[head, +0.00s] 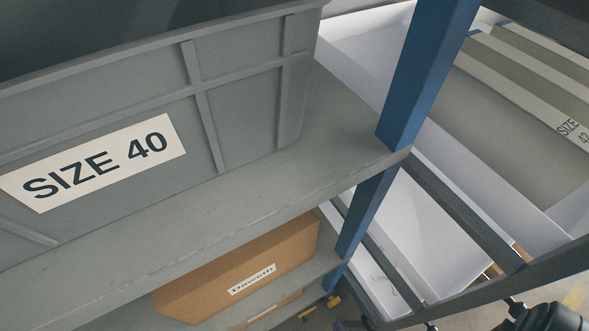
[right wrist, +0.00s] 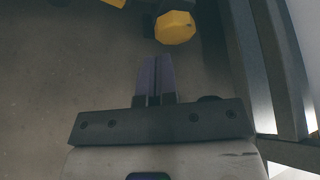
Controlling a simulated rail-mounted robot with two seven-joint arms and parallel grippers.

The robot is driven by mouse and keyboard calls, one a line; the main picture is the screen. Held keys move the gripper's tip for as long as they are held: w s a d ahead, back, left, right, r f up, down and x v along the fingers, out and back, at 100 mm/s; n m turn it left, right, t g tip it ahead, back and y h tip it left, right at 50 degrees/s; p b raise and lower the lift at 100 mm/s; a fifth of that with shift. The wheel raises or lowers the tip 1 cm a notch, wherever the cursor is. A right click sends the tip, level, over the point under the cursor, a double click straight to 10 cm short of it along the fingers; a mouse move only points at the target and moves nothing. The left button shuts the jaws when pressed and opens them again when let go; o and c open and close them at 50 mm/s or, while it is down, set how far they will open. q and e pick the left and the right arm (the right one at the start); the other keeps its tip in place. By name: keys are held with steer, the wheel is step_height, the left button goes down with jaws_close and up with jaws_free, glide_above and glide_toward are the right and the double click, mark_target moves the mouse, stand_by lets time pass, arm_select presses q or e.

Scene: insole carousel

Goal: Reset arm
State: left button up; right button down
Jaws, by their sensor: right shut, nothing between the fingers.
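My right gripper (right wrist: 158,78) shows in the right wrist view with its two purple fingers together and nothing between them. My left gripper is in neither view.
A grey bin (head: 245,110) labelled SIZE 40 stands on a grey shelf (head: 230,200). A cardboard box (head: 290,250) sits below. A blue post (head: 425,75) and dark rails (head: 465,215) stand right. A yellow object (right wrist: 175,27) lies beyond my fingers.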

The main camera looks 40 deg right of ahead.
stand_by(0.3)
steer(key=w+a+r+n+g+y, duration=0.2)
steer(key=w+a+r+n+y, duration=0.15)
steer(key=w+r+n, duration=0.5)
steer(key=w+a+r+n+g+y, duration=0.1)
steer(key=w+a+r+n+y, duration=0.3)
steer(key=n, duration=0.8)
steer(key=s+d+r+n+g+h, duration=0.1)
steer(key=s+d+r+n+g, duration=0.15)
steer(key=r+n, duration=0.35)
steer(key=s+d+r+n+g+h, duration=0.1)
steer(key=s+d+r+n, duration=0.25)
steer(key=r, duration=0.45)
steer(key=s+d+r+n+g+h, duration=0.1)
steer(key=s+d+r+n+g, duration=0.15)
steer(key=r+n, duration=0.4)
step_height(320, 180, up, 74)
steer(key=p, duration=7.3)
steer(key=shift+s+a+m+t, duration=0.3)
steer(key=shift+m, duration=0.05)
steer(key=shift+f+y, duration=0.1)
steer(key=shift+y, duration=0.15)
